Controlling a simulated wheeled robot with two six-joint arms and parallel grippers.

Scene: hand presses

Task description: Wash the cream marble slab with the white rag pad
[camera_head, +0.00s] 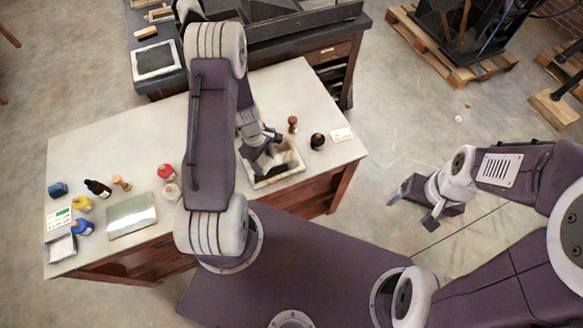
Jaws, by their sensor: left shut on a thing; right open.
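The cream marble slab (289,163) lies on the right part of the table, near its front edge. My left gripper (260,150) reaches down over the slab and covers part of it. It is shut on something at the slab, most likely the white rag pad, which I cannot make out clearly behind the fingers. Whether the pad touches the slab is also hidden. My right gripper (420,204) is open and empty, out over the floor to the right of the table.
A dark round bottle (318,141), a wooden-handled stamp (293,124) and a white card (342,135) stand near the slab. Several ink bottles and a metal plate (131,215) occupy the table's left. A press bench (300,45) stands behind.

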